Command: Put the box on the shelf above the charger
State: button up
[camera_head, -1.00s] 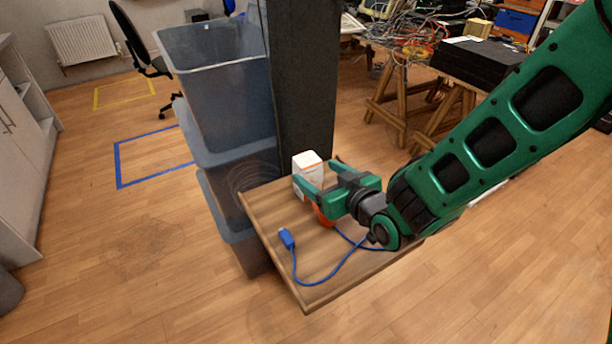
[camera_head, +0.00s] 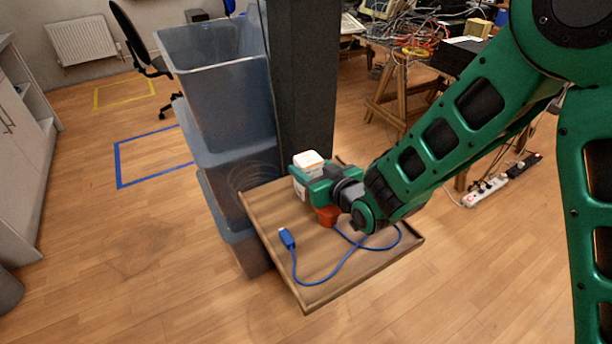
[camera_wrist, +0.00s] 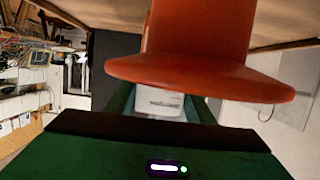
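The box (camera_head: 306,162) is white with a small orange mark and stands upright at the back of a wooden board (camera_head: 318,292). My gripper (camera_head: 312,186) is low over the board, its green fingers at the box's near side and flanks. In the wrist view the white box (camera_wrist: 165,104) shows between the two fingers; I cannot tell whether they press on it. An orange-red piece (camera_head: 327,216) sits under the gripper and hides much of the wrist view. A blue cable with a plug (camera_head: 287,238) lies on the board. I cannot make out a charger or a shelf above it.
A dark upright post (camera_head: 305,80) rises behind the board. Stacked blue-grey bins (camera_head: 215,100) stand left of it. A cluttered workbench with wooden trestles (camera_head: 392,105) is at the back right, and a white power strip (camera_head: 484,191) lies on the floor. The floor at left is open.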

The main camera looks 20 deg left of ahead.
jog(key=c, duration=0.4)
jog(key=shift+o, duration=0.2)
jog(key=shift+r, duration=0.1)
